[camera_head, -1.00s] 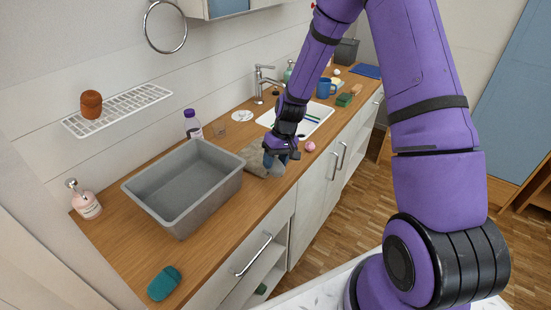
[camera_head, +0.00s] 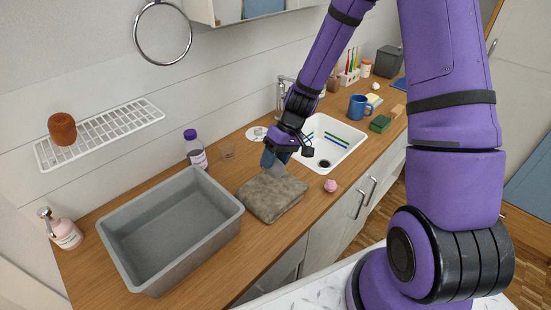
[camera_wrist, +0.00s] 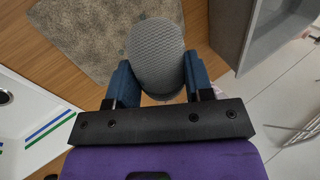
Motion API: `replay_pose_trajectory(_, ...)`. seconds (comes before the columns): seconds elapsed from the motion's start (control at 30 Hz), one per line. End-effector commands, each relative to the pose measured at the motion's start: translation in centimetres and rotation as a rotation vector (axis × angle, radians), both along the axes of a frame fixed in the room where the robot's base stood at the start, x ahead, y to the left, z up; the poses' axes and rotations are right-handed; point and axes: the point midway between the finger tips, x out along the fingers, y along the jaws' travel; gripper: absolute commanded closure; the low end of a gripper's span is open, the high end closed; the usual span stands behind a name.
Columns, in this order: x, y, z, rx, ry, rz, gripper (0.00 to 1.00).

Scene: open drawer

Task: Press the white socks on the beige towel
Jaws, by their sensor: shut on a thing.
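The beige towel (camera_head: 272,193) lies folded on the wooden counter between the grey basin and the sink, and looks grey-brown. It also shows at the top left of the wrist view (camera_wrist: 100,28). My gripper (camera_head: 274,158) is just behind the towel's far corner, pointing down. Its blue fingers are shut on a rounded, grey-looking knit bundle (camera_wrist: 156,50), which I take to be the white socks. In the wrist view the bundle sits between both fingers and sticks out past the fingertips, beside the towel's edge. I cannot tell whether it touches anything below.
A grey basin (camera_head: 170,230) stands left of the towel. The white sink (camera_head: 335,145) is to the right. A pink ball (camera_head: 330,185) lies near the counter's front edge.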

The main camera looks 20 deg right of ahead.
Motion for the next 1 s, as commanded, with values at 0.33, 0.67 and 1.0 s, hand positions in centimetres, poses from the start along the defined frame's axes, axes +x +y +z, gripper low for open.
replay_pose_trajectory(0.33,0.0,0.0,-3.0,0.0,0.002,-0.001,0.76)
replay_pose_trajectory(0.67,0.0,0.0,-5.3,0.001,0.002,0.0,0.76)
replay_pose_trajectory(1.0,0.0,0.0,-5.6,-0.001,0.0,-0.001,0.76)
